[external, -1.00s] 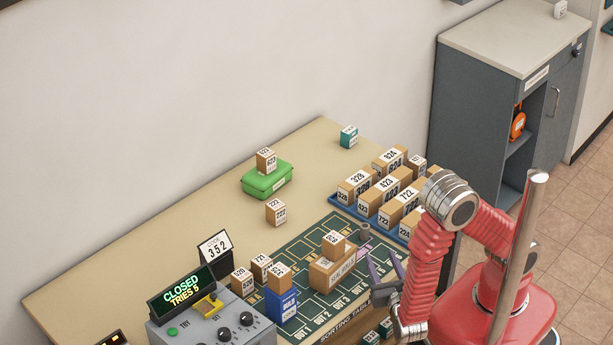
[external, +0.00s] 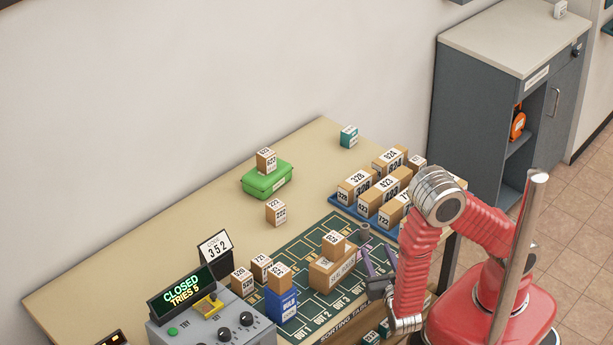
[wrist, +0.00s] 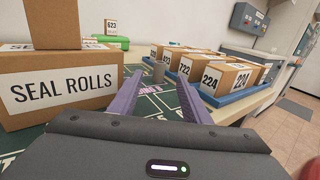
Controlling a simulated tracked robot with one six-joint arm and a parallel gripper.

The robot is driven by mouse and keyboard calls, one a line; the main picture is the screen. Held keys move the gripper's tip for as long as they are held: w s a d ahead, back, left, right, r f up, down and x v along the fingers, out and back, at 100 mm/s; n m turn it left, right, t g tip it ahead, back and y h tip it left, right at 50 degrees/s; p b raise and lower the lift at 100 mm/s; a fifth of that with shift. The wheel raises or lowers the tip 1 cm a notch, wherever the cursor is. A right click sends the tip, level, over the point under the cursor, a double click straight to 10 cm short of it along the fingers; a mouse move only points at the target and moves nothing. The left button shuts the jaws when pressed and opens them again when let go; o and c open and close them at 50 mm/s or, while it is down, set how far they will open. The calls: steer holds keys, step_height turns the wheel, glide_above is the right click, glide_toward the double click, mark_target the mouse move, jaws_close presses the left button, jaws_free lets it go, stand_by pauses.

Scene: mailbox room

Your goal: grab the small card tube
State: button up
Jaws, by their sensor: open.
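The small card tube (external: 364,230) is a short grey-brown cylinder standing upright at the right edge of the green sorting mat. In the wrist view the tube (wrist: 159,72) shows between and just beyond my fingertips. My gripper (external: 376,251) has two purple fingers, spread open and empty. In the wrist view my gripper (wrist: 158,86) points at the tube, low over the mat. I cannot tell whether the tips have reached the tube's sides.
A seal rolls box (external: 331,276) with a small box on it stands close left of my fingers. A blue tray (wrist: 247,101) of numbered boxes lies close on the right. A green case (external: 267,181) sits farther back. The mat (wrist: 150,103) between my fingers is clear.

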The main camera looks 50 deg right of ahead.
mark_target(366, 229)
steer(key=shift+x, duration=2.15)
steer(key=shift+w, duration=0.1)
steer(key=shift+x, duration=2.7)
jaws_close()
